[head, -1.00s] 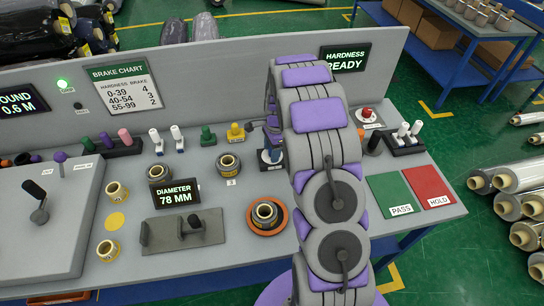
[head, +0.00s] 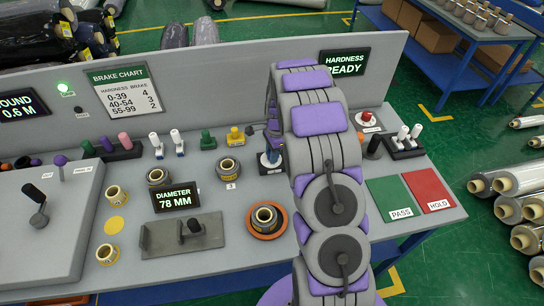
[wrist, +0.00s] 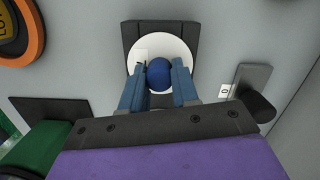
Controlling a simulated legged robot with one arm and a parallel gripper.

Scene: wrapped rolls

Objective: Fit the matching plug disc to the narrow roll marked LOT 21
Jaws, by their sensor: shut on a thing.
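In the wrist view my gripper (wrist: 158,92) is shut on a blue ball knob (wrist: 159,73). The knob stands over a white disc (wrist: 174,46) set against a dark block (wrist: 131,35). The wrist view shows part of this orange ring (wrist: 39,36) with cut-off lettering. No LOT 21 marking is readable.
Several short rolls stand on the bench, one behind the diameter display (head: 175,196). Green (head: 208,139) and yellow (head: 235,136) knobbed pieces stand at the back. PASS (head: 392,200) and HOLD (head: 428,189) pads lie right. A grey fixture (head: 182,234) lies front centre.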

